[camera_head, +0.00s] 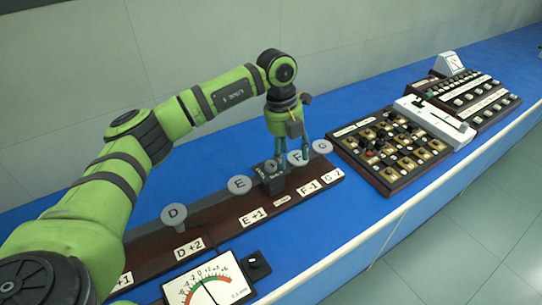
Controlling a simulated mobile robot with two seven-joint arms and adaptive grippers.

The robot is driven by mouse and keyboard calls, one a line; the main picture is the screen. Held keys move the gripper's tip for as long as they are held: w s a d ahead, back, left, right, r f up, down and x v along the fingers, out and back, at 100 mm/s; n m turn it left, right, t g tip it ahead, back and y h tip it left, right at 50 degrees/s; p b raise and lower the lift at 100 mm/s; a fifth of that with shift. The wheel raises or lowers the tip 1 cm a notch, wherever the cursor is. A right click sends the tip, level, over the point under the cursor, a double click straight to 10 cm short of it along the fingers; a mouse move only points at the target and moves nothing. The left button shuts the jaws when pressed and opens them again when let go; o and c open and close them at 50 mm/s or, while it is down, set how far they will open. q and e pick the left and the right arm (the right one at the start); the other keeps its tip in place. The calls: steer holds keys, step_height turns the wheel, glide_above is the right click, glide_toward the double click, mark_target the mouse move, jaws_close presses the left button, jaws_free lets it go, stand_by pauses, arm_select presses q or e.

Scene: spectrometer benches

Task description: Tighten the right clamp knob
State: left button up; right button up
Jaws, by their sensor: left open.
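My left gripper (292,152) points down over the far end of a dark wooden rail. It is open, with its two teal fingers apart. Grey round heads stand along the rail: one marked D (173,214), one marked E (239,185), one behind the fingers (297,158), and one at the far right (322,147). A small black block (271,179) sits on the rail just in front of the left finger. I cannot tell which part is the right clamp knob, nor whether a finger touches anything. My right gripper is not in view.
A meter (208,284) with a red and green scale stands at the front. A wooden panel of knobs (391,150), a white device (434,122) and another knobbed panel (466,98) stand to the right. Clear blue bench top (330,215) lies in front of the rail.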

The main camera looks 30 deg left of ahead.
mark_target(271, 163)
arm_select(q)
steer(key=shift+n+y, duration=0.6)
steer(key=shift+y, duration=0.3)
steer(key=a, duration=0.1)
steer(key=a+r, duration=0.1)
steer(key=a, duration=0.3)
steer(key=shift+a+r, duration=0.1)
steer(key=shift+r, duration=0.2)
steer(key=shift+s+a+f, duration=0.1)
steer(key=shift+a+f, duration=0.05)
steer(key=shift+f, duration=0.1)
step_height(271, 163, down, 6)
steer(key=p, duration=0.2)
steer(key=shift+f+p, duration=0.1)
steer(key=shift+p, duration=0.2)
jaws_close()
